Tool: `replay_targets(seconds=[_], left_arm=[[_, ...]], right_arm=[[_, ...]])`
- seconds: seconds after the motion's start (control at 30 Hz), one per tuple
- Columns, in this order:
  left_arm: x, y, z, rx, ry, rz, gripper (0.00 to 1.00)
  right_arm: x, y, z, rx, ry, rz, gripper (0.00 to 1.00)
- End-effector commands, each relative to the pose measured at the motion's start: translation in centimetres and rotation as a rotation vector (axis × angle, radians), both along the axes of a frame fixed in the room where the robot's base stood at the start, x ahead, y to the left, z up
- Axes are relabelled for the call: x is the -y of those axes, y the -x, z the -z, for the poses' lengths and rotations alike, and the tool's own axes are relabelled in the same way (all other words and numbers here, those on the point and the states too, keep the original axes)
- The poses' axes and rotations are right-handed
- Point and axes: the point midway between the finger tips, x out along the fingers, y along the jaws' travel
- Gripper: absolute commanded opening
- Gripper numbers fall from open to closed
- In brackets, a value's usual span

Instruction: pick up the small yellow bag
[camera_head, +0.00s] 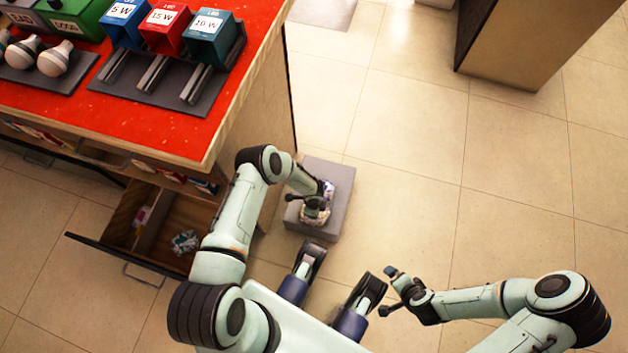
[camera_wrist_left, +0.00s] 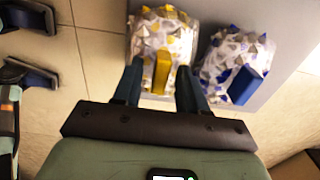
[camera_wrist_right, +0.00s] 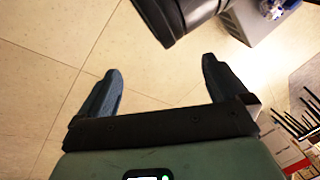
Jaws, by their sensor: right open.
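The small yellow bag (camera_wrist_left: 160,36) is white with yellow patches and a yellow block on its near side. It is at the grey box on the floor, and in the head view it shows (camera_head: 314,217) partly hidden under my left gripper (camera_head: 316,202). In the left wrist view my left gripper (camera_wrist_left: 160,68) has its fingers on either side of the bag, drawn in much closer than a full opening, and appears shut on it. I cannot tell whether the bag is lifted. My right gripper (camera_wrist_right: 160,70) is open and empty over the floor.
A white-and-blue bag (camera_wrist_left: 238,65) lies on the grey box (camera_head: 340,178) right beside the yellow one. A red-topped counter (camera_head: 140,125) stands at the left, with an open drawer (camera_head: 150,245) jutting out near my left arm.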

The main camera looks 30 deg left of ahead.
Motion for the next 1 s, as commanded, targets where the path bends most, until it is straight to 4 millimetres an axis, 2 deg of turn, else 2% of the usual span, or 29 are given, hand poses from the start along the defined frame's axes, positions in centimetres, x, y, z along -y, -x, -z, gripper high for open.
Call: replay_targets(seconds=[0.03,0.1,0.57,0.77,1.0], left_arm=[[0.0,0.0,0.0,0.000,0.000,0.000,0.24],[0.0,0.0,0.0,0.000,0.000,0.000,0.01],[0.0,-0.1,-0.6,0.001,0.000,0.001,0.00],[0.0,-0.1,-3.1,0.003,-0.001,0.003,0.00],[0.0,-0.2,-8.6,0.004,-0.001,0.002,0.00]], right_arm=[[0.0,0.0,0.0,0.000,0.000,0.000,1.00],[0.0,0.0,0.0,-0.001,0.000,0.000,1.00],[-0.1,0.3,-0.2,-0.006,-0.004,-0.003,1.00],[-0.8,1.5,-1.3,-0.038,-0.020,-0.017,1.00],[-2.2,4.2,-3.3,-0.109,-0.055,-0.045,1.00]])
